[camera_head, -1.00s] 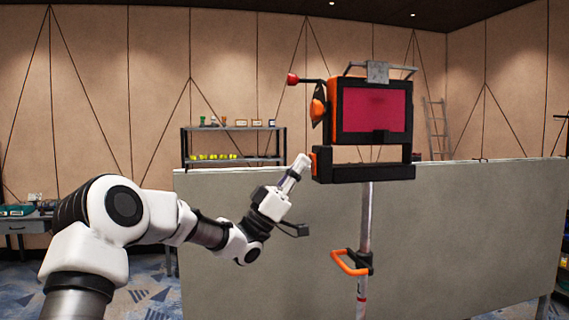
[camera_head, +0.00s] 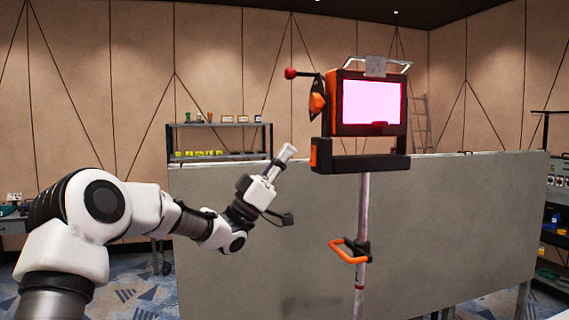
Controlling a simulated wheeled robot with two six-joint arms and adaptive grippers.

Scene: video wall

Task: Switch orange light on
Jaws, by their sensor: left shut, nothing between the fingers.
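The light (camera_head: 372,102) is an orange and black framed panel on a pole, and its screen glows bright pink-white. A red ball-tipped lever (camera_head: 291,73) and an orange knob (camera_head: 317,103) are on its left side. A black bar with an orange end (camera_head: 320,155) sits under the panel. My left gripper (camera_head: 287,152) is shut and empty, pointing up and right. It is to the left of the orange end and apart from it. My right gripper is not in view.
A grey partition (camera_head: 270,240) stands behind the pole (camera_head: 361,215), which carries an orange handle (camera_head: 348,250). A shelf (camera_head: 220,137) with small items stands behind the partition. A ladder (camera_head: 420,122) leans at the back wall. Another shelf (camera_head: 555,235) is at the right edge.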

